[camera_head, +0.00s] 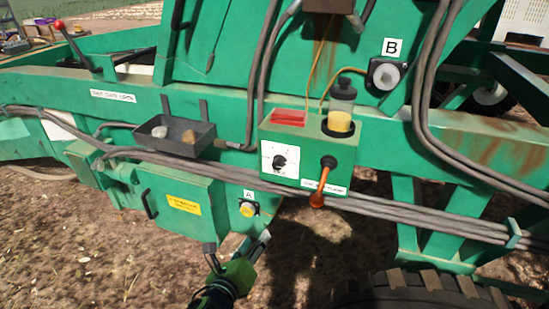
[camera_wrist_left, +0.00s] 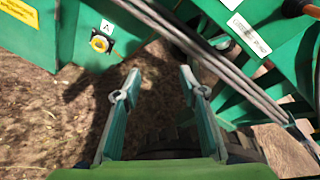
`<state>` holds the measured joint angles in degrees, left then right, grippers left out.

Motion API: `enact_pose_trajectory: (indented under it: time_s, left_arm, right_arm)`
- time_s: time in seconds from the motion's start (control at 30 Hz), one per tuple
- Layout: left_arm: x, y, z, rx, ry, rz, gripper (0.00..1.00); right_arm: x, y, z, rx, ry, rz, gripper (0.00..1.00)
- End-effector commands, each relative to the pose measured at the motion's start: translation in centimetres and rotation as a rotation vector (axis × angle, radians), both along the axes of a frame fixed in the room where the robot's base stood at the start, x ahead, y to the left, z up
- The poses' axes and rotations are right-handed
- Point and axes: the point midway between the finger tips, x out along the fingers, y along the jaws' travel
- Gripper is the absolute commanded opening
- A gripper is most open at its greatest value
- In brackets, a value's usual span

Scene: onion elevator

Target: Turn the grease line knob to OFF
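A green control box (camera_head: 345,160) on the machine's side carries a black knob (camera_head: 279,161) on a white dial plate (camera_head: 268,150). The dial's markings are too small to read. The knob does not show in the left wrist view. My right gripper is in neither view.
A yellow button marked A (camera_head: 247,209) is just above my left gripper; it also shows in the left wrist view (camera_wrist_left: 100,43). Grey hoses (camera_head: 380,208) run below the box. A tyre (camera_head: 425,290) is at lower right. A small tray (camera_head: 172,138) hangs left of the box.

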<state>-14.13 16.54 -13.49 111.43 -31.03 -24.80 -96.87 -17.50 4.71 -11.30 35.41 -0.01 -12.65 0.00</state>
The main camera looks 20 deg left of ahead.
Motion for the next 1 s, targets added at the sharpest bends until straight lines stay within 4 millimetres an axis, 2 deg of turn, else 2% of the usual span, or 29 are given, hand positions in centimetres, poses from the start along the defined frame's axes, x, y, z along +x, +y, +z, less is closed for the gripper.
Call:
enact_pose_trajectory:
  time_s: [0.03,0.1,0.2,0.3,0.47,1.0]
  left_arm:
    - [0.2,-0.4,4.8,0.093,-0.07,-0.027,0.38]
    - [0.2,-0.7,9.3,0.208,-0.145,-0.05,0.38]
    - [-0.2,-1.1,13.5,0.324,-0.216,-0.065,0.38]
    - [-0.3,-1.2,15.6,0.381,-0.252,-0.068,0.38]
    - [0.9,-1.3,16.3,0.402,-0.264,-0.068,0.38]
    - [10.8,-1.6,16.2,0.395,-0.261,-0.068,0.38]
  right_arm:
    - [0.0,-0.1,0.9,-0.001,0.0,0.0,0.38]
    - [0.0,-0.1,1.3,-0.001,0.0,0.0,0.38]
    - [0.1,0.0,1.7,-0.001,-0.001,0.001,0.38]
    - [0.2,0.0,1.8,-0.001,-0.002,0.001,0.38]
    - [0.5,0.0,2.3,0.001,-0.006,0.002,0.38]
    - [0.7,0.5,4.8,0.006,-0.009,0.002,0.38]
